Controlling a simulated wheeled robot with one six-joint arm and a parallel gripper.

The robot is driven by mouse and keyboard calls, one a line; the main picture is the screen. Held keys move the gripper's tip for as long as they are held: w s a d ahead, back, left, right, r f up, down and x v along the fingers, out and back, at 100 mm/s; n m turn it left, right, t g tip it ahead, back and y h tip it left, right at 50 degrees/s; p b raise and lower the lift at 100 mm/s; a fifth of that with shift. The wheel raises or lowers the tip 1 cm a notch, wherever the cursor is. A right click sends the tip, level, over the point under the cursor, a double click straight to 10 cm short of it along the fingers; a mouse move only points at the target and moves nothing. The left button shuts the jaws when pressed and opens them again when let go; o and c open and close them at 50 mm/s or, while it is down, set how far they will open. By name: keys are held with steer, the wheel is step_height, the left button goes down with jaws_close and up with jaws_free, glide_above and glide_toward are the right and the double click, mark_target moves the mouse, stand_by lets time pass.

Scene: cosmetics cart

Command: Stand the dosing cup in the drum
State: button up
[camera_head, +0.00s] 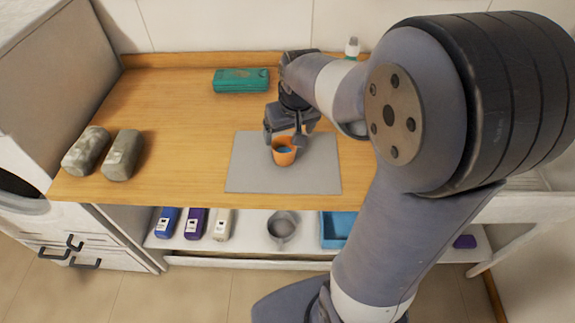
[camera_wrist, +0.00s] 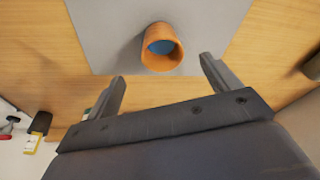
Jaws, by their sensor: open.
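An orange cup (camera_head: 284,157), which I take for the dosing cup, stands upright on a grey mat (camera_head: 250,178) on the wooden worktop. Something blue shows inside it. In the wrist view the cup (camera_wrist: 160,62) lies just beyond my fingertips, roughly centred between them and apart from both. My gripper (camera_head: 285,136) is open and empty, just behind and above the cup in the head view; its fingers (camera_wrist: 162,72) are spread in the wrist view. A dark round opening (camera_head: 18,183), probably the drum, shows partly at the left edge in a white machine; its inside is hidden.
Two grey stone-like blocks (camera_head: 124,155) (camera_head: 86,150) lie at the worktop's left. A teal case (camera_head: 241,80) lies at the back. The shelf below holds several bottles (camera_head: 195,223), a grey pot (camera_head: 282,227) and a blue tray (camera_head: 339,230). The left-centre worktop is clear.

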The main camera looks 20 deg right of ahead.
mark_target(283, 148)
steer(key=shift+w+a+f, duration=0.1)
steer(key=shift+f, duration=0.35)
steer(key=x, duration=0.3)
steer(key=shift+w+a+f, duration=0.1)
steer(key=shift+w+f, duration=0.1)
steer(key=shift+f, duration=0.05)
steer(key=shift+w+p+x, duration=0.2)
steer(key=shift+p+x, duration=0.55)
steer(key=shift+x, duration=2.45)
steer(key=c, duration=1.1)
steer(key=shift+c, duration=0.2)
steer(key=shift+r, duration=0.2)
